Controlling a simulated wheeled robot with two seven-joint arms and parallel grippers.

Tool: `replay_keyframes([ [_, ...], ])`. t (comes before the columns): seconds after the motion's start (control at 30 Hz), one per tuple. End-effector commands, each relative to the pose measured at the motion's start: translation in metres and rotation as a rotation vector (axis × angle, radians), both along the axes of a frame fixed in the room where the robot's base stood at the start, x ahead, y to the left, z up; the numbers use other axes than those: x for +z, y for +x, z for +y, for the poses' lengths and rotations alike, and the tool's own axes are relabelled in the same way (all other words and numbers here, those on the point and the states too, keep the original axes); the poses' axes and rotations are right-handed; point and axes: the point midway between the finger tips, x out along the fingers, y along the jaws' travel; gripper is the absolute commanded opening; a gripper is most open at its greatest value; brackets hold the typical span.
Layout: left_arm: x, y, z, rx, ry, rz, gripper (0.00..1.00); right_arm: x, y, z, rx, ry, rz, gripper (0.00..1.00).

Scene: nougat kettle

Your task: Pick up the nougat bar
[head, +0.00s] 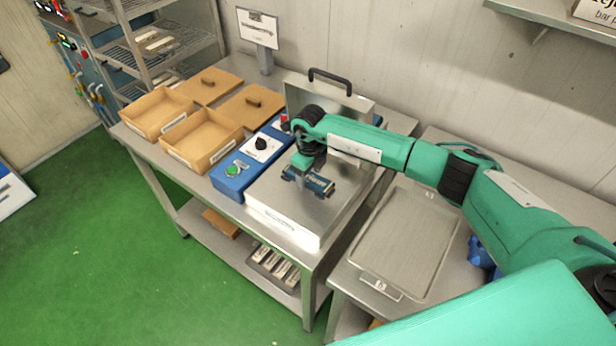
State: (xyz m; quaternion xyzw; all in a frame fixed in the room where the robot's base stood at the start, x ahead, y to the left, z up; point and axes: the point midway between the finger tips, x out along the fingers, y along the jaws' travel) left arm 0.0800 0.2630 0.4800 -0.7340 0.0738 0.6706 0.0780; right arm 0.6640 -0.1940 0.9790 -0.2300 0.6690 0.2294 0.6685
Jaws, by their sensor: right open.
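My right gripper (305,203) reaches in from the right and points down over the steel top of a machine (270,205). Its jaws are small in the picture; they are open, and I see nothing between them. I cannot make out a nougat bar for certain; the gripper and arm hide part of the machine top and what lies behind them. My left gripper is not in view.
A blue control box (236,174), two open brown boxes (203,140) and their lids stand left of the machine. A raised lid with a black handle (330,77) is behind the arm. An empty steel tray (405,240) lies right. Pale bars (272,265) lie on the lower shelf.

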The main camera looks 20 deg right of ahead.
Motion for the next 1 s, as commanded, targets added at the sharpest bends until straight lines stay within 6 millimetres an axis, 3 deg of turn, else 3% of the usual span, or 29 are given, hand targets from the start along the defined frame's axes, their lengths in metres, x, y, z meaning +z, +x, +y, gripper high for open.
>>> replay_keyframes([
  [0.1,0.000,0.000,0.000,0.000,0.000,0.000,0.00,0.000,0.000,0.000,0.000,0.000,0.000,0.62],
  [0.33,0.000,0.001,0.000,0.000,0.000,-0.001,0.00,0.000,0.000,0.000,0.000,0.001,-0.001,0.16],
  [0.4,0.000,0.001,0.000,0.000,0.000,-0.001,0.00,0.001,0.000,0.000,0.000,0.001,-0.001,0.09],
  [0.73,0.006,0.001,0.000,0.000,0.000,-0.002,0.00,0.012,0.001,0.000,0.001,0.001,-0.002,0.09],
  [1.0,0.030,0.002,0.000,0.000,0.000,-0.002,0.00,0.060,0.001,0.000,0.000,0.001,-0.003,0.09],
])
